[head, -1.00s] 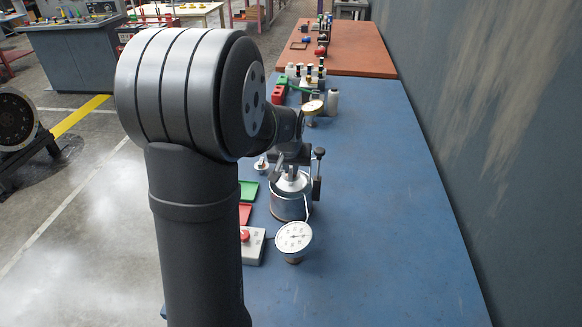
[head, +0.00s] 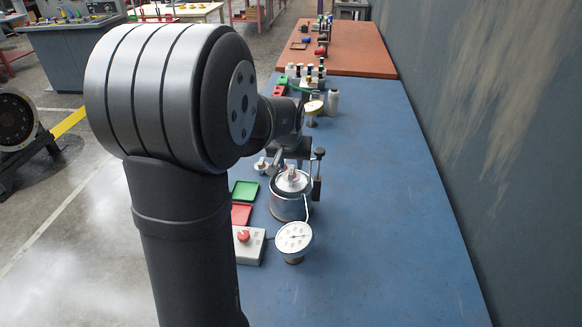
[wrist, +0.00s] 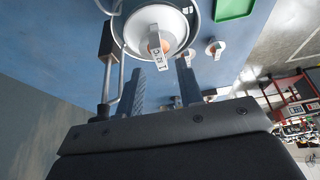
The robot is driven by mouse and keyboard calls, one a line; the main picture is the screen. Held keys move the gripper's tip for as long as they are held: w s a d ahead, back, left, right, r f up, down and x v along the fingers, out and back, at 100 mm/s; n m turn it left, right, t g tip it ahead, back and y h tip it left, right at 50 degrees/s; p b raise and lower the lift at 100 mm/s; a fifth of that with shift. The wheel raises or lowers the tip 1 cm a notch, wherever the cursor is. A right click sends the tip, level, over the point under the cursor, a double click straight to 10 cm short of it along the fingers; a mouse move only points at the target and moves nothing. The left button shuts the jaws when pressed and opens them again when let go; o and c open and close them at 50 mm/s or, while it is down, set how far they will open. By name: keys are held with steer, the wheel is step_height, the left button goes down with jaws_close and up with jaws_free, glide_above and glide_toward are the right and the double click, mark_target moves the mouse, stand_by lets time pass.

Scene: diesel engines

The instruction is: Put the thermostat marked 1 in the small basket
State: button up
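My gripper (wrist: 160,68) is open in the wrist view, with blue table showing between its two fingers. Just beyond the fingertips is a round metal pot (wrist: 190,10) with a pale top. On it is a part with an orange-and-white tag (wrist: 155,42), whose marking I cannot read surely. Two smaller tagged parts, which look like thermostats, lie beside the pot; one is clear (wrist: 215,48). In the head view the pot (head: 290,208) stands below my gripper, and a small light part (head: 262,165) is behind it. I cannot tell which thing is the small basket.
An upright post with a dark knob (head: 318,170) stands at the pot's right. A dial gauge (head: 293,237), a red-button box (head: 250,250), a green tray (head: 244,190) and a red tray (head: 241,213) are close by. Another gauge (head: 313,106) is farther back. The blue table's right side is clear.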

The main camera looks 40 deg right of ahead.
mark_target(291, 170)
steer(key=v, duration=0.9)
steer(key=shift+f, duration=0.1)
steer(key=x, duration=1.2)
steer(key=shift+w+d+r, duration=0.1)
steer(key=shift+r, duration=1.5)
